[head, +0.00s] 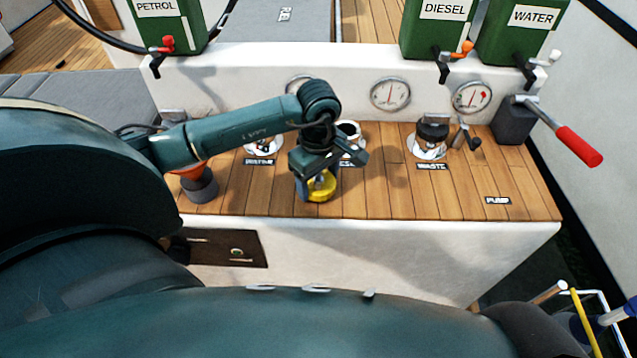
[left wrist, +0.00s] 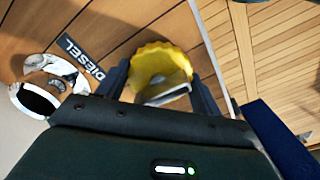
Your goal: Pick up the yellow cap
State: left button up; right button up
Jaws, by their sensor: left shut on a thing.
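The yellow cap (head: 321,187) is at my left gripper (head: 320,178) in the head view, near the front edge of the wooden deck. In the left wrist view the yellow cap (left wrist: 160,72) has a scalloped rim and a raised grip bar. My left gripper (left wrist: 166,95) is shut on it, with a dark finger on each side. I cannot tell whether the cap touches the deck. My right gripper does not show.
Behind the left gripper is the diesel deck fitting (head: 349,130). The waste fitting (head: 430,145) stands to the right, and a red pump handle (head: 580,146) juts out at far right. Green petrol (head: 168,28), diesel (head: 437,30) and water (head: 519,35) cans stand behind.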

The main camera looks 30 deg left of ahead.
pick_arm(q)
jog(key=shift+c, duration=0.8)
jog(key=shift+r, duration=0.15)
notch_tip(320, 180, up, 10)
jog(key=shift+r, duration=0.2)
notch_tip(320, 180, up, 2)
jog(key=shift+r+p, duration=0.2)
jog(key=shift+p, duration=0.6)
